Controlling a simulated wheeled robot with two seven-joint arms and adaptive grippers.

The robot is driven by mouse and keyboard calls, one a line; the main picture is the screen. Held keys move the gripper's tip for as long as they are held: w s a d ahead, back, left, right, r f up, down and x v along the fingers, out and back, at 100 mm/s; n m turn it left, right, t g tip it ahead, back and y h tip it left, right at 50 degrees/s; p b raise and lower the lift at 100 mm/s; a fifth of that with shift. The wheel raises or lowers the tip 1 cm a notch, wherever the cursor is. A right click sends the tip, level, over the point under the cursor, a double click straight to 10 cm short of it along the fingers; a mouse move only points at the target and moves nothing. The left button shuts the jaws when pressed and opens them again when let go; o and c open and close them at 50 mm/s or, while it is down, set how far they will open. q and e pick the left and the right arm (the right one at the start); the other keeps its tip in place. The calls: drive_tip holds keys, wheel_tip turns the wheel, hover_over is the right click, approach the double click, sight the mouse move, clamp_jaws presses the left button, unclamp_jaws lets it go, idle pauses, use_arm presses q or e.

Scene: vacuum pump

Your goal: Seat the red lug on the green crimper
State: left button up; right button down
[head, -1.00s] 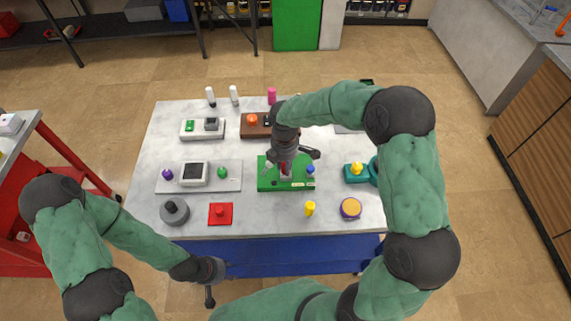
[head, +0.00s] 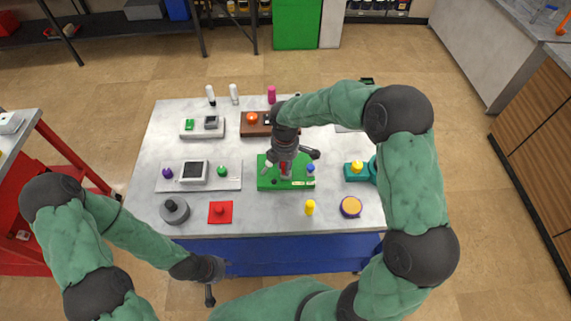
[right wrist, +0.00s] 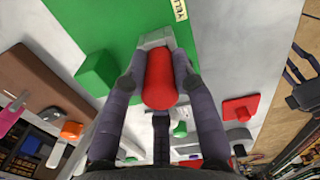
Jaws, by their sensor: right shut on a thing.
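The green crimper (head: 265,182) lies flat at the middle of the white table, with a blue knob at its right side. In the right wrist view its green base (right wrist: 115,25) carries a grey metal block (right wrist: 157,38). My right gripper (head: 285,167) is over the crimper, shut on the red lug (right wrist: 160,80). The far end of the lug meets or overlaps the grey block; I cannot tell whether it sits inside it. In the head view the gripper mostly hides the lug. My left gripper (head: 209,286) hangs in front of the table, away from the crimper; its fingers are unclear.
A red pad with a knob (head: 220,212), a grey round weight (head: 174,211) and a yellow peg (head: 310,208) stand near the front edge. A grey plate (head: 232,178) is left of the crimper, a brown block (head: 253,130) behind, a teal fixture (head: 357,173) right.

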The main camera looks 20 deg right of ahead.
drive_tip(key=c, duration=0.9)
unclamp_jaws()
drive_tip(key=shift+r, duration=0.1)
drive_tip(key=shift+r+p, duration=3.55)
drive_tip(key=shift+r, duration=0.9)
drive_tip(key=shift+s+f, duration=0.1)
drive_tip(key=shift+f, duration=0.05)
